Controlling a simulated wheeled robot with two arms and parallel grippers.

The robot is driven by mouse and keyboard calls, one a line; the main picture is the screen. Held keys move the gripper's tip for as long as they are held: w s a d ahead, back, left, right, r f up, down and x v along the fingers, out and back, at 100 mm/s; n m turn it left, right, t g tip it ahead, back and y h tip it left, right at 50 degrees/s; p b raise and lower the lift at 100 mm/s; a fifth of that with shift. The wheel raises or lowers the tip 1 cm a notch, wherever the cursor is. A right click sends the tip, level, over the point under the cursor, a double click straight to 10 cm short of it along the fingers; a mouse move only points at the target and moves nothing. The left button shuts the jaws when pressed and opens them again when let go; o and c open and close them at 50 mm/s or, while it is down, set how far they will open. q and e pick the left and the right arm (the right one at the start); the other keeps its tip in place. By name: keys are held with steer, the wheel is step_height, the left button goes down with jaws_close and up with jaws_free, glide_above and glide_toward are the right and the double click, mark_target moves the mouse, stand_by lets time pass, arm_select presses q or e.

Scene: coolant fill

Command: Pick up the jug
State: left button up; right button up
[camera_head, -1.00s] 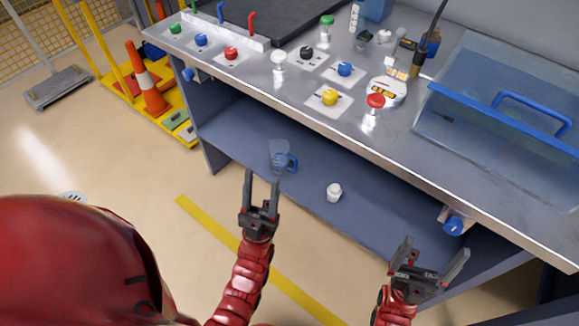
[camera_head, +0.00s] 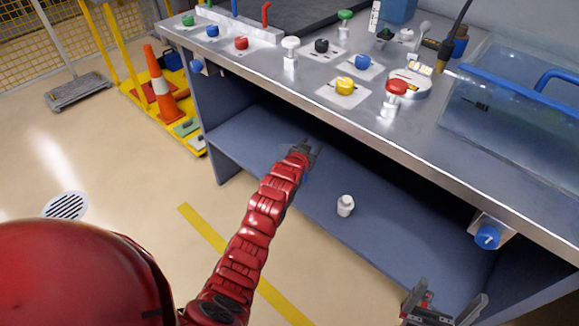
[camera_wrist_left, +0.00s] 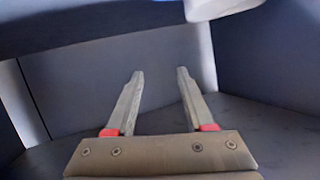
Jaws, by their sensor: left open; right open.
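The jug is not clearly visible in the head view; my left gripper and arm cover its place on the lower shelf (camera_head: 385,215). My left gripper (camera_head: 313,147) is open and reaches in over that shelf, under the bench top. In the left wrist view its two fingers (camera_wrist_left: 160,78) are apart with nothing between them. A pale piece (camera_wrist_left: 222,8) with blue beside it is cut off at that view's top edge, beyond the fingertips; I cannot tell whether it is the jug. My right gripper (camera_head: 450,303) is open and empty at the lower right.
A small white bottle (camera_head: 345,205) stands on the shelf, right of my left arm. The steel bench top (camera_head: 300,75) overhangs the shelf and carries several colored knobs. A blue knob (camera_head: 487,237) sticks out at the front right. An orange cone (camera_head: 168,90) stands at the left.

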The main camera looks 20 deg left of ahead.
arm_select(q)
steer(key=a+f+g, duration=0.1)
steer(key=f+g, duration=0.1)
steer(key=g, duration=0.2)
steer(key=g+b, duration=0.2)
steer(key=g, duration=0.4)
glide_above(304, 178)
steer(key=s, duration=0.1)
step_height(304, 178, down, 6)
steer(key=f, duration=0.2)
steer(key=w+f+b, duration=0.1)
steer(key=shift+w+f+h, duration=0.2)
steer(key=shift+f+h, duration=0.1)
steer(key=shift+f, duration=0.05)
steer(key=shift+w+f+b, duration=0.2)
steer(key=shift+f+b, duration=0.15)
jaws_close()
stand_by(0.8)
